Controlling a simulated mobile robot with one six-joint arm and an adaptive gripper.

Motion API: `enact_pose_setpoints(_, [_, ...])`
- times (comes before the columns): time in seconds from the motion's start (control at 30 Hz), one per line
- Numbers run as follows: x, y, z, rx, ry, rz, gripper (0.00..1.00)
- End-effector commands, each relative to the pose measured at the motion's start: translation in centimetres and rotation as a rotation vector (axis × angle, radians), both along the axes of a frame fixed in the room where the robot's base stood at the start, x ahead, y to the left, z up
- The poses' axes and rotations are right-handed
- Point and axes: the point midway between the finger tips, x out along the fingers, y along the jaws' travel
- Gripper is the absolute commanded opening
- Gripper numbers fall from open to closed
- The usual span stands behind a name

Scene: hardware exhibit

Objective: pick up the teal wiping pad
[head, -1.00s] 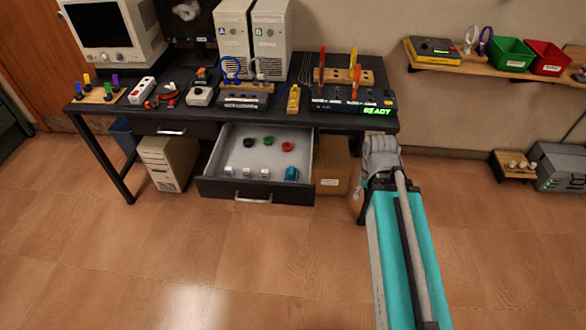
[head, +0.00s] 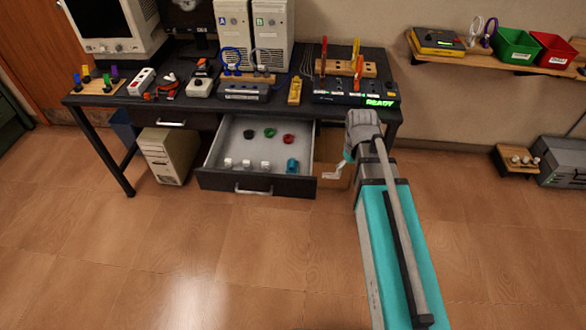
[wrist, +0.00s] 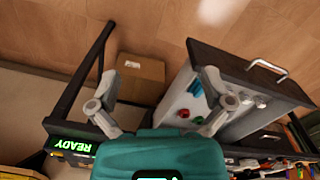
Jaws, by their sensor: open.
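The small teal wiping pad (head: 292,165) sits at the right end of the front row inside the open drawer (head: 257,186). In the wrist view the pad (wrist: 196,88) is just left of the right finger, near the drawer's side wall. My gripper (head: 340,172) is just right of the drawer in the head view, partly hidden by my arm. In the wrist view my gripper (wrist: 160,80) is open, with its two fingers spread wide and nothing between them. The pad is apart from the fingers.
Three white blocks (head: 246,164) share the pad's row; black, green and red round pieces (head: 269,132) lie behind them. The desk top (head: 110,110) overhangs the drawer's back. A cardboard box (head: 330,180) stands right of the drawer. The floor in front is clear.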

Motion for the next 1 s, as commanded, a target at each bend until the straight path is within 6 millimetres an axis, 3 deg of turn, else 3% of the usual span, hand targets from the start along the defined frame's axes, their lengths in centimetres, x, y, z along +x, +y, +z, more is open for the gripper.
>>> enact_pose_setpoints(0.03, [2.5,1.2,-0.9,0.000,0.000,0.080,1.00])
enact_pose_setpoints(0.2, [8.3,5.5,-2.4,0.000,0.000,0.397,1.00])
enact_pose_setpoints(0.5, [16.6,13.8,-4.6,0.000,0.000,0.920,1.00])
enact_pose_setpoints(0.7, [19.0,17.1,-5.3,0.000,0.000,1.116,1.00])
enact_pose_setpoints(1.0, [19.4,17.8,-5.3,0.001,-0.001,1.168,1.00])
